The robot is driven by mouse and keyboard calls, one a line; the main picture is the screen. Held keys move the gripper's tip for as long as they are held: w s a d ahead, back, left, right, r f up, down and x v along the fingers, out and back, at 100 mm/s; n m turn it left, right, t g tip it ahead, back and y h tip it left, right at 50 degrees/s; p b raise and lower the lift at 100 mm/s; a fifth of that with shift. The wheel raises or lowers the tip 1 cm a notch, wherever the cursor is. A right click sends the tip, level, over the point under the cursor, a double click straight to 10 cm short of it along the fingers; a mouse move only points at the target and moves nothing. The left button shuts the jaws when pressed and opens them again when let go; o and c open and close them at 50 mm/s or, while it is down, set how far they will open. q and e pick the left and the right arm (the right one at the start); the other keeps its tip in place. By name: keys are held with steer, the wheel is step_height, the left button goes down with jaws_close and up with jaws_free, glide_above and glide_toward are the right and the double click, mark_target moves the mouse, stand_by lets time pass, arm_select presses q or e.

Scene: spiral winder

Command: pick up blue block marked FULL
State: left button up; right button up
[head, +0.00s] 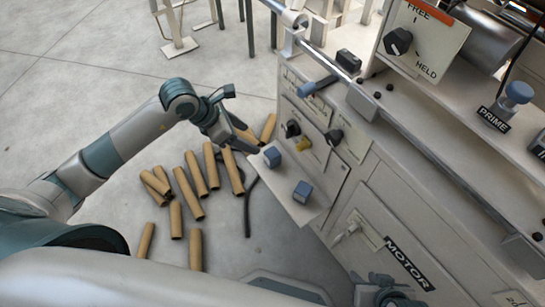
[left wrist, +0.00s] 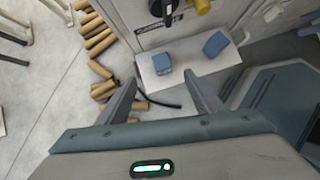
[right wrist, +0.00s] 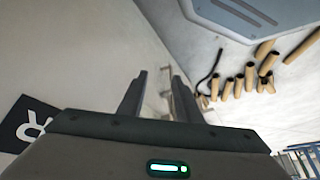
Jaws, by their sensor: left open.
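Two blue blocks sit apart on a small pale shelf (head: 285,209) on the machine's front. One block (head: 272,156) is toward the back left, and it shows in the left wrist view (left wrist: 215,43) or is the other one there; I cannot tell. The second block (head: 302,191) is nearer the front. No FULL marking is readable on either. My left gripper (head: 243,137) is beside the shelf; in its wrist view its open fingers (left wrist: 160,80) point toward the shelf with nothing between them. My right gripper (right wrist: 157,72) is open and empty, low by the machine's MOTOR panel.
Several cardboard tubes (head: 193,171) lie on the floor left of the shelf, near a black cable (head: 247,208). Knobs (head: 293,128) and a lever (head: 307,89) stick out above the shelf. Open floor lies at the left.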

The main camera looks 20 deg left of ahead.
arm_select(q)
glide_toward(272, 152)
steer(key=x, duration=0.4)
steer(key=shift+w+d+f, duration=0.15)
steer(key=shift+w+d, duration=0.05)
steer(key=shift+w, duration=0.05)
steer(key=shift+w+f, duration=0.1)
steer(key=shift+f, duration=0.1)
steer(key=shift+d+f+b, duration=0.1)
steer(key=shift+b, duration=0.2)
steer(key=shift+x, duration=2.5)
steer(key=shift+f, duration=0.1)
steer(key=c, duration=1.3)
